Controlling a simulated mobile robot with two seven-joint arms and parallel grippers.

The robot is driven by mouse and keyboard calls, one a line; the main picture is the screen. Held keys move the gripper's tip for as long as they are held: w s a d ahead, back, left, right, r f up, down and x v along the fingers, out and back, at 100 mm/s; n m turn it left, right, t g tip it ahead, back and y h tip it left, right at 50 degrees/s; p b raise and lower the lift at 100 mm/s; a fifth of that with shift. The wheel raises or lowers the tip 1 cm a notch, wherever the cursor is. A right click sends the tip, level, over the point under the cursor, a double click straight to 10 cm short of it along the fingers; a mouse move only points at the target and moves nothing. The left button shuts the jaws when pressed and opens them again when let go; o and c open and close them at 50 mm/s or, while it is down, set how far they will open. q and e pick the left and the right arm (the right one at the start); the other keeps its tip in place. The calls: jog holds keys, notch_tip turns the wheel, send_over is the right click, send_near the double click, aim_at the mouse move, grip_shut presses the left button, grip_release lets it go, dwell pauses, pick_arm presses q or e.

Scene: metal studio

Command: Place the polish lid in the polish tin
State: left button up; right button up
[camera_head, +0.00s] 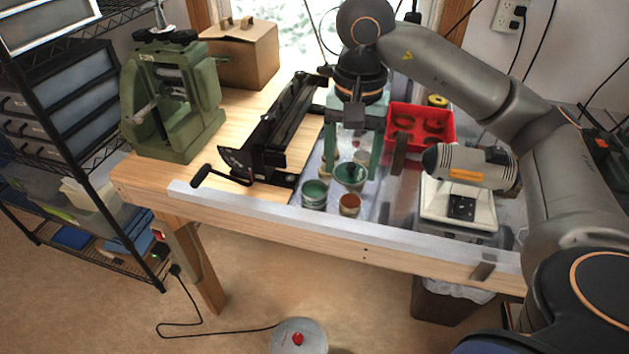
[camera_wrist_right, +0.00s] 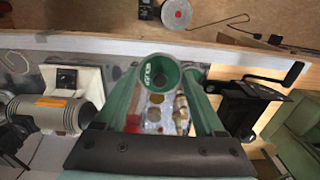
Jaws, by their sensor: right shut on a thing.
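My right gripper (camera_head: 352,176) is above the bench and shut on a round green piece, which I take for the polish lid (camera_head: 350,174). I cannot pick the tin out in the wrist view. My left gripper is out of view.
A small reddish-brown jar (camera_head: 349,206) stands close to the tin. A black tool with a crank (camera_head: 270,135) lies to the left. A red tray (camera_head: 420,130) and a grey cylindrical device (camera_head: 468,166) are to the right. A pale strip (camera_head: 300,217) edges the bench.

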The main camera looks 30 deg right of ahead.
jog(key=w+f, duration=0.2)
jog(key=w, duration=0.1)
jog(key=w+f, duration=0.2)
jog(key=w, duration=0.1)
jog(key=w+f, duration=0.3)
jog(key=shift+a+f, duration=0.1)
jog(key=shift+a, duration=0.1)
jog(key=f, duration=0.1)
jog(key=w+f+p, duration=0.1)
jog(key=f, duration=0.1)
jog(key=shift+f, duration=0.5)
jog(key=shift+f, duration=0.1)
jog(key=o, duration=1.3)
